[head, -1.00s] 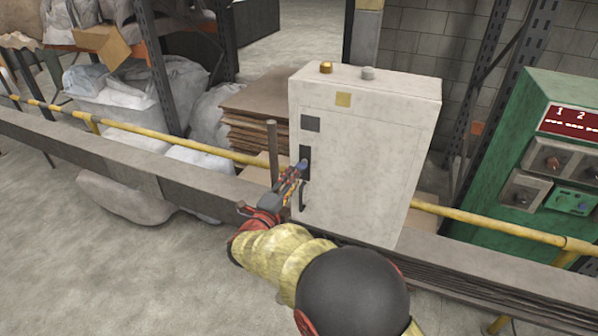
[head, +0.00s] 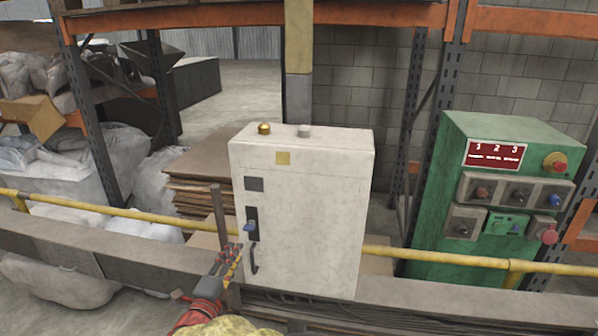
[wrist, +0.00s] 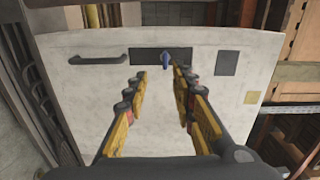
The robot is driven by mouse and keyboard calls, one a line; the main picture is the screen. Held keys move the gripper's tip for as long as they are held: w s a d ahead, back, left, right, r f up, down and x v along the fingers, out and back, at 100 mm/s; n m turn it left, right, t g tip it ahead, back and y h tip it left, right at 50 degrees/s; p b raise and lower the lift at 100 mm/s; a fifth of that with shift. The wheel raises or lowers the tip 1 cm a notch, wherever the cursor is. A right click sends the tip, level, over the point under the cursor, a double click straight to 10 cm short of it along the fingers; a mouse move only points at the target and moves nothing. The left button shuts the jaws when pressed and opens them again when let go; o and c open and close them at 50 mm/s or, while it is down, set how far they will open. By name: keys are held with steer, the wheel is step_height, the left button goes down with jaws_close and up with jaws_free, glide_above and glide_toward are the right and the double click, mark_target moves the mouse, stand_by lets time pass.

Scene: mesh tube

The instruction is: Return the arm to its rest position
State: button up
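My gripper (head: 228,262) is in front of the lower left of a white cabinet (head: 310,215), near its blue switch handle (head: 250,227) and dark door handle (head: 254,258). In the wrist view my gripper (wrist: 160,80) shows two yellow and black fingers spread apart with nothing between them. The blue switch handle (wrist: 166,60) sits on a dark plate beyond the fingertips, apart from them. My arm (head: 215,318) comes in from the bottom of the head view.
A yellow rail (head: 400,254) and a grey beam (head: 120,257) run across in front of the shelving. A green control panel (head: 490,240) with knobs stands at the right. Stacked brown boards (head: 200,185) and wrapped sacks (head: 100,165) lie behind the rail at the left.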

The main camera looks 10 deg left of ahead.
steer(key=s+a+f+n+g+y, duration=0.6)
steer(key=s+a+f+n+y, duration=0.1)
steer(key=a+f+n, duration=0.35)
steer(key=s+d+n+g, duration=0.5)
steer(key=s+n+g, duration=0.1)
steer(key=s+n, duration=0.1)
steer(key=s+d+r+h+p, duration=0.1)
steer(key=s+d+r, duration=0.4)
steer(key=d, duration=1.1)
steer(key=s+d+r+h+p, duration=0.1)
steer(key=s+d+r+h, duration=0.2)
steer(key=d, duration=1.4)
steer(key=s+d+r+h+p, duration=0.1)
steer(key=s+d+r+h, duration=0.1)
steer(key=s+d+r, duration=0.7)
steer(key=d+r+n, duration=0.1)
steer(key=d+r, duration=0.1)
steer(key=d, duration=0.6)
steer(key=shift+d, duration=0.25)
